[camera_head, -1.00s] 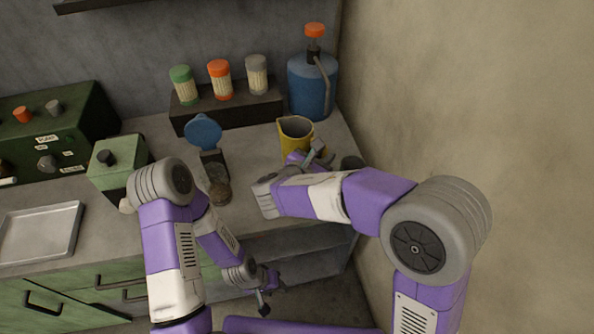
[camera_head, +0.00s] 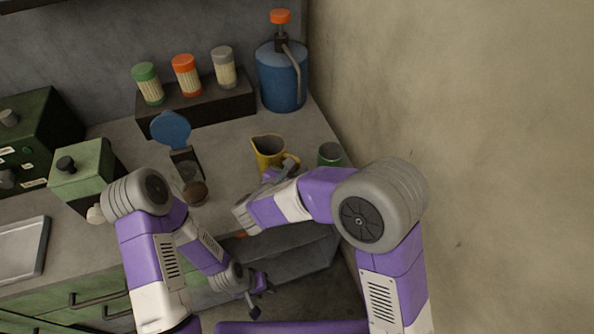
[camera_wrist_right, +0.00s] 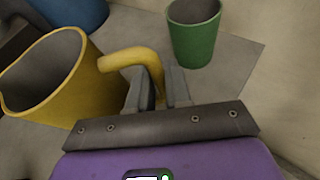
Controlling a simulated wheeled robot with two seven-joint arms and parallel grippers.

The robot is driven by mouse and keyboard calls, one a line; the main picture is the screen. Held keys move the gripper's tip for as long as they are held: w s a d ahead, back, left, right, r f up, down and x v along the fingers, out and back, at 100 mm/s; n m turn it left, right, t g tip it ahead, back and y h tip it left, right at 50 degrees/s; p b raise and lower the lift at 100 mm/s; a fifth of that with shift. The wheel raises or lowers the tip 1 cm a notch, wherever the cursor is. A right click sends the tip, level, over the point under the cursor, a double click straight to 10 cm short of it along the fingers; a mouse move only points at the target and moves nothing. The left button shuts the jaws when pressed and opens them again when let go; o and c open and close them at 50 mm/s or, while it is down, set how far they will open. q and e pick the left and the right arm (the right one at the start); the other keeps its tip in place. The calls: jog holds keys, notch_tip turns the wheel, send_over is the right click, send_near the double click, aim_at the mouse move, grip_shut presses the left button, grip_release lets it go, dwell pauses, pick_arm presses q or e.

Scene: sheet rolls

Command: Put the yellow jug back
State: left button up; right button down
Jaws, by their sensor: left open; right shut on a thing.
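The yellow jug (camera_head: 268,149) stands near the right end of the counter in the head view. In the right wrist view the jug (camera_wrist_right: 50,85) is at the left, upright or nearly so, with its handle (camera_wrist_right: 130,58) reaching between my fingers. My right gripper (camera_wrist_right: 157,86) is shut on that handle; in the head view the right gripper (camera_head: 287,167) is partly hidden by its own arm. My left gripper (camera_head: 258,293) is open and empty, low in front of the counter. Whether the jug touches the counter is hard to tell.
A green cup (camera_head: 329,153) stands close to the right of the jug. A blue pump bottle (camera_head: 281,77) and a dark rack (camera_head: 205,105) with three capped jars stand behind. A blue-topped device (camera_head: 172,130) is to the left. The wall bounds the right side.

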jog(key=c, duration=1.1)
grip_release()
jog(key=shift+o, duration=0.2)
jog(key=shift+r, duration=0.1)
jog(key=p+v, duration=0.2)
jog(key=v, duration=1)
jog(key=shift+p, duration=0.4)
